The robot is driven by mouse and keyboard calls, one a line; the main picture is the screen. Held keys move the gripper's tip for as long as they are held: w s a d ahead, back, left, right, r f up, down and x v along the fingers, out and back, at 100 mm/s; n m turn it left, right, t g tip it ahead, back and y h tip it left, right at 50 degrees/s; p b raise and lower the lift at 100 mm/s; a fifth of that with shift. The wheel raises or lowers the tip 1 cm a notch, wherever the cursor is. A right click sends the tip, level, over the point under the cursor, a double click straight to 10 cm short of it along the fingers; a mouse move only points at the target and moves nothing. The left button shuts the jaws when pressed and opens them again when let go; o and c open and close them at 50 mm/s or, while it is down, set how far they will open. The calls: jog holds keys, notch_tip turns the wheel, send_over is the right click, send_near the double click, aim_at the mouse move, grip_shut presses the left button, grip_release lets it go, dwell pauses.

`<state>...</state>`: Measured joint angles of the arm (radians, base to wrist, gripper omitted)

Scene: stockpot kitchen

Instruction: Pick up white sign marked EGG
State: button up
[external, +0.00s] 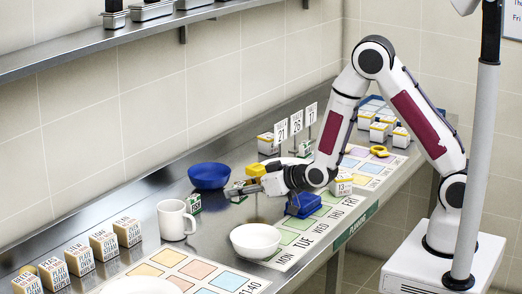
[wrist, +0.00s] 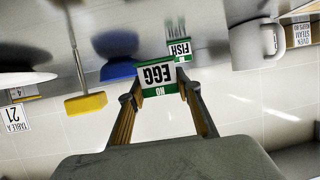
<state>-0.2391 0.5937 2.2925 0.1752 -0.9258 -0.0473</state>
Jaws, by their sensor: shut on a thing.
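The white sign marked EGG (wrist: 158,74), with green bands and the word NO, is between the fingertips of my gripper (wrist: 158,86) in the wrist view. Its lettering appears upside down there. The fingers are shut on its two sides. In the external view my gripper (external: 250,188) is low over the steel counter, right of the white mug; the sign is too small to make out there. A similar FISH sign (wrist: 180,50) stands close to the EGG sign, and it also shows in the external view (external: 193,204).
A blue bowl (external: 208,176) stands behind my gripper. A white mug (external: 175,219) is left of it, and a white bowl (external: 255,240) is in front. A blue holder (external: 302,205) is at right. Several label blocks (external: 103,245) line the left counter. Number signs (external: 296,123) stand at the back.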

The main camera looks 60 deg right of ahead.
aim_at(239, 184)
jog(key=shift+r, duration=2.7)
